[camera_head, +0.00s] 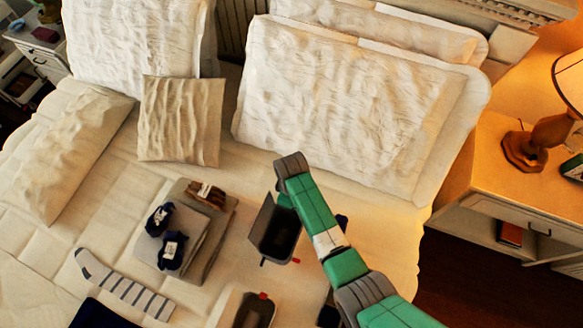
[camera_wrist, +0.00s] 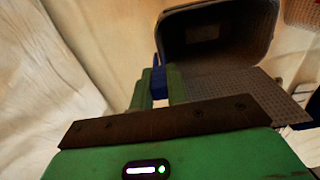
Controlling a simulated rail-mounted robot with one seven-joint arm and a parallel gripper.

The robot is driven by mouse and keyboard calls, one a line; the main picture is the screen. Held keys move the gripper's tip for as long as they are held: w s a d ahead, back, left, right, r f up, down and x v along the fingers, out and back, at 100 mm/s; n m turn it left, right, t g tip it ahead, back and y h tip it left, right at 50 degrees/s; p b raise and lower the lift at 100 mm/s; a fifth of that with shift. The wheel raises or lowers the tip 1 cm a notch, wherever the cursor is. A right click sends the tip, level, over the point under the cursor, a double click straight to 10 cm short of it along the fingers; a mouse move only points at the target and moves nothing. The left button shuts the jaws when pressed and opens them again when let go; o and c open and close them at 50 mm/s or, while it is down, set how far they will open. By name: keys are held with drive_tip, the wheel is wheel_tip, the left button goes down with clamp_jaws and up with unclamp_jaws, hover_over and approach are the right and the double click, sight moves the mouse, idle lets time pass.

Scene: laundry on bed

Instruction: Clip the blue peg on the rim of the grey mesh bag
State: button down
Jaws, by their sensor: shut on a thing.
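The grey mesh bag (camera_wrist: 215,38) stands open in the wrist view, with a dotted mesh panel (camera_wrist: 238,92) on its near side. It also shows in the head view (camera_head: 268,248) on the bed, left of my arm. My gripper (camera_wrist: 158,88) is shut on the blue peg (camera_wrist: 158,78), which sits between its green fingers. The peg is close beside the left edge of the bag's rim. I cannot tell whether it touches or straddles the rim. In the head view my gripper's green end (camera_head: 285,201) is above the bag's far edge, and the peg is hidden.
Folded grey cloth (camera_head: 205,240) with dark rolled socks (camera_head: 170,250) and a brown bundle (camera_head: 206,195) lies left of the bag. A striped sock (camera_head: 125,290) lies further left. Another container (camera_head: 228,308) is near the front. Pillows (camera_head: 340,105) stand behind.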

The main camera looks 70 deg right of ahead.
drive_tip(key=shift+f+b, duration=1.75)
drive_tip(key=shift+f, duration=0.55)
drive_tip(key=c, duration=1.3)
unclamp_jaws()
wheel_tip(320, 180, up, 8)
drive_tip(key=shift+f+p, duration=0.1)
drive_tip(key=shift+p, duration=0.4)
